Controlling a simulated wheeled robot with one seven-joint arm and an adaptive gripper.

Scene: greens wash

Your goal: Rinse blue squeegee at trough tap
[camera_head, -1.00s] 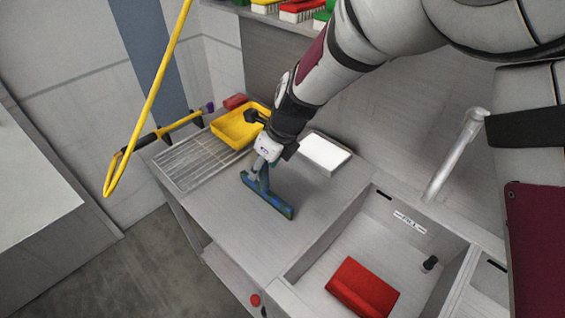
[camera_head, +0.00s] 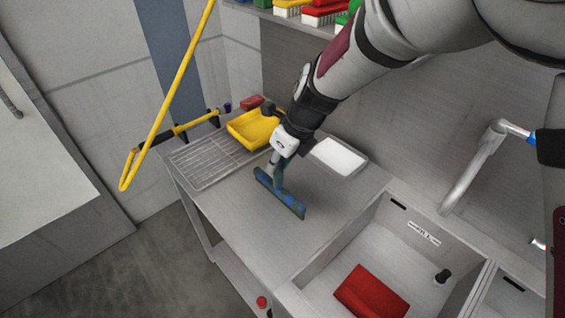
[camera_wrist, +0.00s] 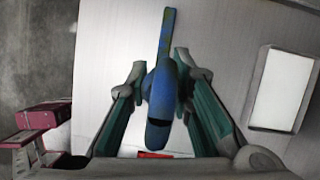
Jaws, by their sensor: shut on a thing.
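The blue squeegee (camera_head: 281,196) has a long blue head with greenish-brown smears along it. In the wrist view its handle (camera_wrist: 160,93) sits between the two fingers. My gripper (camera_head: 279,165) is shut on the squeegee, with the head below the fingers, over the steel counter left of the basin. I cannot tell whether the head touches the counter. The trough tap (camera_head: 473,172) is a grey bent pipe at the right, with a blue part near its top. The trough basin (camera_head: 392,240) lies in front of it, well to the right of the squeegee.
A red block (camera_head: 371,292) and a dark upright plug (camera_head: 442,277) are in the basin. A yellow tray (camera_head: 255,129), wire rack (camera_head: 207,160) and white tray (camera_head: 338,156) are on the counter. The counter's front is clear.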

